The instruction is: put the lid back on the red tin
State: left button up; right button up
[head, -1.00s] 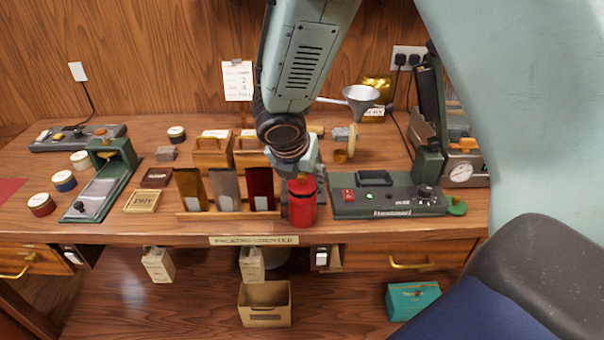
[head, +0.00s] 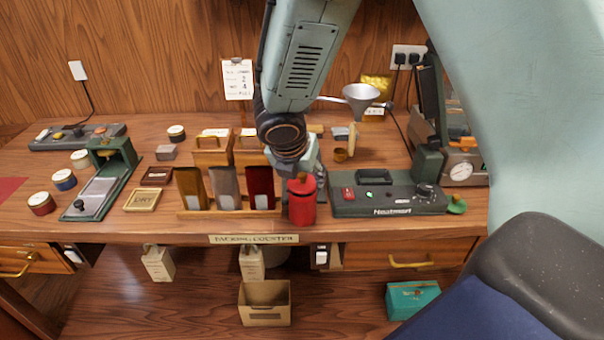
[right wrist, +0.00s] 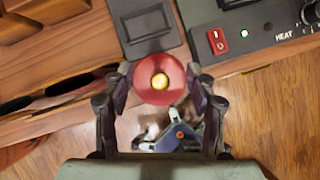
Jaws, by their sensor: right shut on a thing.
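The red tin (head: 302,211) stands upright at the front of the counter, right of the pouch rack. My right gripper (head: 299,176) is at the top of the tin. In the head view the lid is at the tin's mouth, with no clear gap. I cannot tell whether it is fully seated; the lid hides the tin's mouth in the wrist view.
A rack (head: 228,212) with several pouches stands close left of the tin. A dark green sealing machine (head: 385,203) is close on the right. A funnel (head: 361,100) is behind. The counter's front edge (head: 300,238) is just before the tin.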

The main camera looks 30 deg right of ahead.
jog(key=shift+d+f, duration=0.1)
jog(key=o, duration=1)
jog(key=o, duration=0.4)
jog(key=shift+c, duration=0.2)
jog(key=shift+r+p, duration=3.5)
jog(key=shift+r, duration=0.1)
